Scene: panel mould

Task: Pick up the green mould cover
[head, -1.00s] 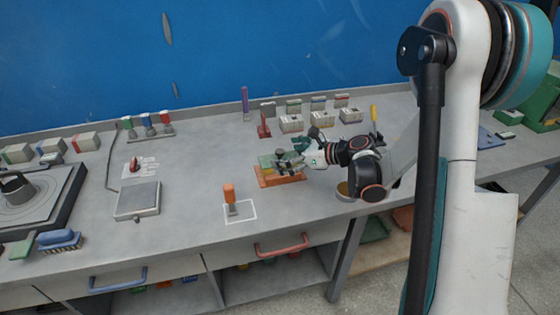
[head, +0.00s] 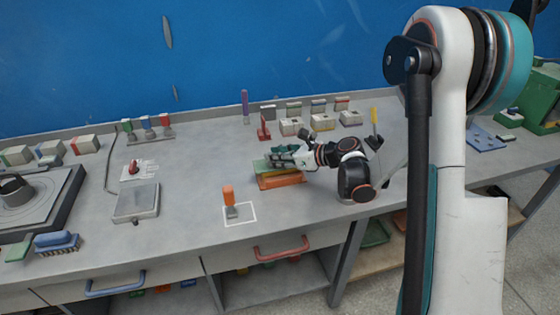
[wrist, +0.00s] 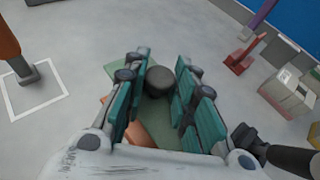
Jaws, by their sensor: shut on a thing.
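The green mould cover (head: 262,166) is a flat plate with a dark round knob (wrist: 159,81), seen in the wrist view. My gripper (head: 284,157) is shut on this knob, with its teal-padded fingers on either side. The cover also shows in the wrist view (wrist: 119,72), partly hidden by the fingers. The orange mould (head: 281,182) lies beneath it on the bench. The cover looks slightly raised over the mould, but the size of any gap is hard to tell.
An orange-handled tool (head: 229,198) stands inside a white outlined square to the left. A red stand (head: 264,128), a purple post (head: 245,103) and several grey blocks (head: 292,127) are behind. A yellow-handled tool (head: 374,120) is to the right. Bare bench lies left of the mould.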

